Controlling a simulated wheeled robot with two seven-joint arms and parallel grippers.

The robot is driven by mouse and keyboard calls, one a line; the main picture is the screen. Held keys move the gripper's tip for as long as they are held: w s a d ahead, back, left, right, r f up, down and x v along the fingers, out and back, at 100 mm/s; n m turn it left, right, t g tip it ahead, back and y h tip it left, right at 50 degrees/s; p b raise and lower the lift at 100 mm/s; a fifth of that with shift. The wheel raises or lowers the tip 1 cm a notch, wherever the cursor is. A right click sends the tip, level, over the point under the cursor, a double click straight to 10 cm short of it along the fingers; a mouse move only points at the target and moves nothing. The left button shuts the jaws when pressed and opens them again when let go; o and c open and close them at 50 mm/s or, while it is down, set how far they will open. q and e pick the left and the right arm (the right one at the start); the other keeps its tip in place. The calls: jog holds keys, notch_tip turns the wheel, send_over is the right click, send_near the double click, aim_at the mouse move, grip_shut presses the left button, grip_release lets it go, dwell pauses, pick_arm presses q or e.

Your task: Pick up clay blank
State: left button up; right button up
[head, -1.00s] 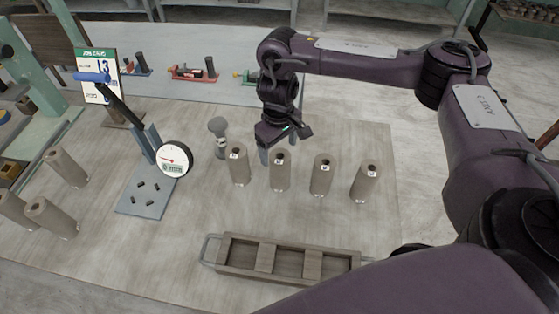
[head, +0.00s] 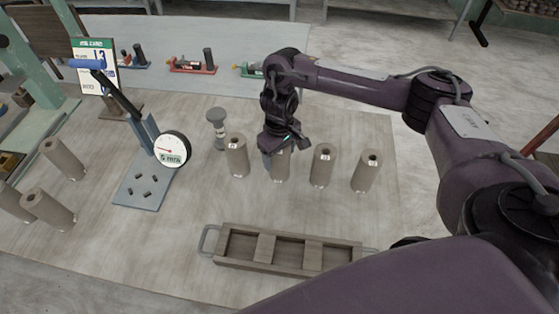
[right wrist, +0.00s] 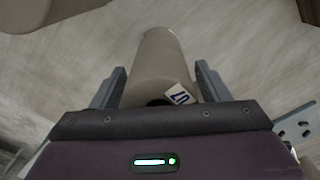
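Several grey-brown clay blanks, upright cylinders with a hole in the top and a small white label, stand in a row: one at left (head: 237,158), one under my gripper (head: 280,172), one right of it (head: 322,168) and one at the right end (head: 367,173). My right gripper (head: 279,152) is over the second blank from the left and hides its top. In the right wrist view that labelled blank (right wrist: 158,62) stands between the two open fingers (right wrist: 160,85), with a small gap on each side. My left gripper is not in view.
A wooden tray (head: 265,249) with compartments and wire handles lies in front. A dial gauge (head: 172,149) on a blue stand and a grey knobbed post (head: 217,130) are left of the row. More cylinders (head: 62,158) stand far left. Table between row and tray is clear.

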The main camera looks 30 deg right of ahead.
jog(key=c, duration=1.2)
notch_tip(320, 180, up, 20)
jog(key=p, duration=0.4)
jog(key=shift+p, duration=0.4)
